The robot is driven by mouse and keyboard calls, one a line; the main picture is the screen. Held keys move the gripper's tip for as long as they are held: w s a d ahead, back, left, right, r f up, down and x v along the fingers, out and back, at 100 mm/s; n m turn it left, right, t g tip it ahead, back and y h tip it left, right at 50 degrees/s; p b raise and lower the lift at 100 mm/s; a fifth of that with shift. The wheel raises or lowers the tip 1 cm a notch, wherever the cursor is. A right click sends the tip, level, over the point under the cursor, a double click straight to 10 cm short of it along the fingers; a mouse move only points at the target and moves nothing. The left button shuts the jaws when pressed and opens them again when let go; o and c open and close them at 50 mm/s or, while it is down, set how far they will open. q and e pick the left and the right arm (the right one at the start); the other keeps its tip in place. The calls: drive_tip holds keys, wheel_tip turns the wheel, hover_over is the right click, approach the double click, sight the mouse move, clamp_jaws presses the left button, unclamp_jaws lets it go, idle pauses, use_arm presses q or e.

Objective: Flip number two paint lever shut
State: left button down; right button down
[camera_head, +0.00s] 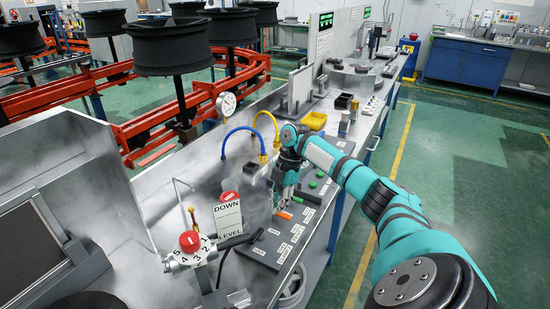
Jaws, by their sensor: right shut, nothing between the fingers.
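A dark control panel (262,253) with several small white labels lies on the metal bench. The label writing is too small to read, so I cannot tell which lever is number two. An orange lever-like piece (284,215) shows at the panel, close to my right gripper's fingertips. My right gripper (281,203) is shut and empty, pointing down over the panel's far part. I cannot tell whether it touches the orange piece. Green knobs (312,184) sit on the panel's right side. The gripper hides part of the panel. My left gripper is not in view.
A red-topped numbered dial (190,241) and a DOWN/LEVEL sign (228,217) stand left of the panel. Blue (238,133) and yellow (266,116) hoses arch behind the gripper. A yellow tray (313,120) sits further back. Black wheels (172,47) stand over orange rails.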

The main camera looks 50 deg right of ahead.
drive_tip(key=v, duration=0.8)
drive_tip(key=shift+r, duration=0.3)
drive_tip(key=shift+s+d, duration=0.1)
